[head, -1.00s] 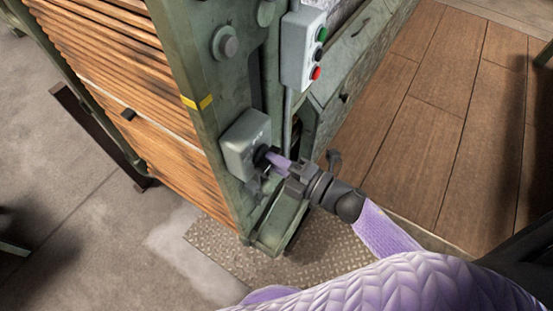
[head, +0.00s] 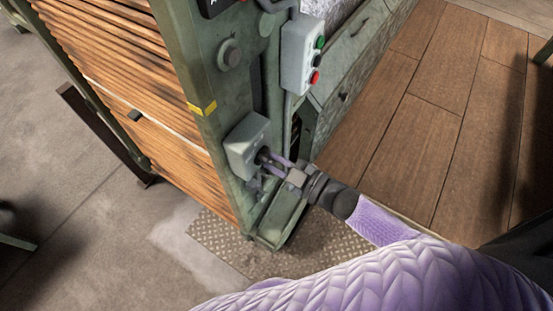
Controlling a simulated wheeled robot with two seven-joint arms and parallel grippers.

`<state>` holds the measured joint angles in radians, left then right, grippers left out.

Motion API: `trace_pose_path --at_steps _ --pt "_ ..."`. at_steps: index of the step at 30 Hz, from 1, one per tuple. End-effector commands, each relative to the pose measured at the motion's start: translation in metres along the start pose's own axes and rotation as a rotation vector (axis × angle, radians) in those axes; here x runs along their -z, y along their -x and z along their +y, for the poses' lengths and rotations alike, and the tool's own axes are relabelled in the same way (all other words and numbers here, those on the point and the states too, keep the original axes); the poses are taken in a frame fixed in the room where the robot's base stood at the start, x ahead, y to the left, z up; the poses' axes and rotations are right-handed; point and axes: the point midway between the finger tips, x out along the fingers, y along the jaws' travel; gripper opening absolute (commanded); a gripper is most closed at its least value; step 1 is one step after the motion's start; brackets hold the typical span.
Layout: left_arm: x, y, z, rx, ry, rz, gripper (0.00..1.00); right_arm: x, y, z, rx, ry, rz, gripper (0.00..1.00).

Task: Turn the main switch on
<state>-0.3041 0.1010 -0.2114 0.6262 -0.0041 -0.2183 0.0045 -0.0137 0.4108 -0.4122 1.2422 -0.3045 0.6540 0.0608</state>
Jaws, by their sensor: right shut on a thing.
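The main switch is a grey box (head: 243,143) on the green machine frame, with a dark rotary knob (head: 263,156) on its front face. My right gripper (head: 270,164) reaches in from the lower right and is shut on the knob, its fingers on either side of it. The fingers partly hide the knob, so its exact angle is hard to read. My left gripper is not in view.
A push-button box (head: 303,55) with green, black and red buttons is mounted above the switch. Wooden slats (head: 130,95) line the machine's left side. A metal tread plate (head: 215,243) lies below. The wooden floor (head: 440,110) at the right is clear.

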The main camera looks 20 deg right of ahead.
Motion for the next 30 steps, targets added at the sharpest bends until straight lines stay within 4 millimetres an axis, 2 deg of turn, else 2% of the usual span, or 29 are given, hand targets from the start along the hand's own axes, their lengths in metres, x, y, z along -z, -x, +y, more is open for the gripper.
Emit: trace_pose_path --at_steps 15,30 --pt "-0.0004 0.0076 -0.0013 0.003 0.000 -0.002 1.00 -0.0008 0.0005 -0.0001 0.001 -0.405 -0.004 0.00" --pt "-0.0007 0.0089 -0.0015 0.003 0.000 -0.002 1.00 -0.0013 0.0007 -0.0010 0.001 -0.548 -0.005 0.00"
